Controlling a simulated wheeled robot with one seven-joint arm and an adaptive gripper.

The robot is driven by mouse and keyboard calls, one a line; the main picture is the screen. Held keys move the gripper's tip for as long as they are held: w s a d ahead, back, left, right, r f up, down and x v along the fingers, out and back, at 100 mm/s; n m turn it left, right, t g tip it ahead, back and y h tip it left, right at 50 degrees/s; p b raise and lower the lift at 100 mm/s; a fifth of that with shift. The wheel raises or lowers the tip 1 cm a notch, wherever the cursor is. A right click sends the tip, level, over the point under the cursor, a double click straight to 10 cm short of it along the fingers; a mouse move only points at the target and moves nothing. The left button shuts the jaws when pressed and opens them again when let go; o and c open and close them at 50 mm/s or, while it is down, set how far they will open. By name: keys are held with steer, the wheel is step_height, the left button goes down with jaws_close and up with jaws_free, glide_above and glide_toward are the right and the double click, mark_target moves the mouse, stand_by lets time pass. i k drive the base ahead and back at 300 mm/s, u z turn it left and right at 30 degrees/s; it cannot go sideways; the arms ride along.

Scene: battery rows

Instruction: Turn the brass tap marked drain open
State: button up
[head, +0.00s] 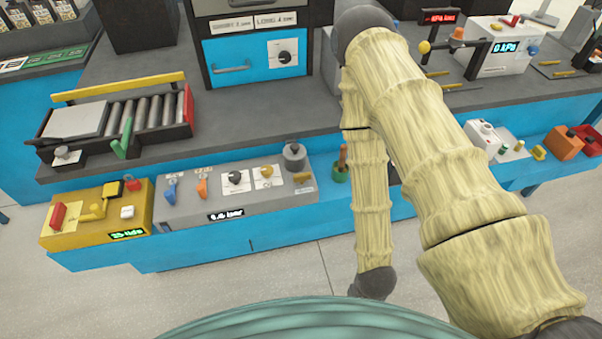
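A grey control panel (220,205) sits at the front of the blue bench, left of my arm. It bears a brass-coloured tap (266,171) on a white plate. A dark tap (235,178) sits on a similar plate just to its left. The markings on both plates are too small to read, so I cannot tell which is marked drain or whether either is open. My arm folds down at the right of the panel. Its lower end shows only a dark joint, and my gripper does not show.
Blue and orange levers (202,187) stand left of the taps. A grey cylinder (294,155) stands at their right. A yellow box (97,215) with a red switch adjoins the panel. A roller conveyor (140,112) lies behind. The floor (285,270) in front is clear.

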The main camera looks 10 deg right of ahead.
mark_target(301, 178)
steer(key=z, duration=1.2)
steer(key=k, duration=0.65)
steer(key=u, duration=1.15)
